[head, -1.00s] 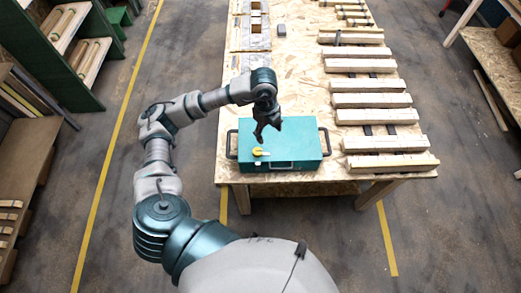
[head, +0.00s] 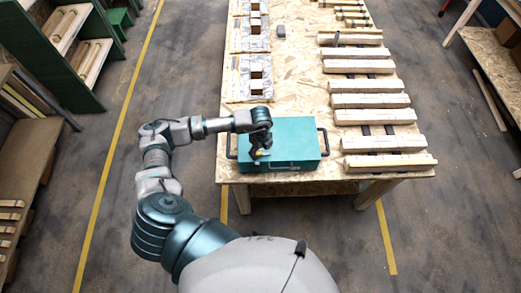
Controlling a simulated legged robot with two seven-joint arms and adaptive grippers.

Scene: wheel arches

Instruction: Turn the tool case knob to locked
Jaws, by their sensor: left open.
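The teal tool case (head: 298,144) lies flat near the front left end of the wooden worktable, with dark handles at its left and right sides. The yellow knob (head: 262,153) is on the left part of its top and is mostly hidden by my left gripper. My left gripper (head: 257,153) is open and points down at the knob, very close to it. I cannot tell whether the fingers touch it. The knob's setting cannot be read. My right gripper is not in view.
The worktable (head: 300,75) has several stacked timber pieces (head: 375,101) along its right side. Small blocks on grey sheets (head: 256,76) lie at the far left, with a small grey item (head: 281,30) beside them.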

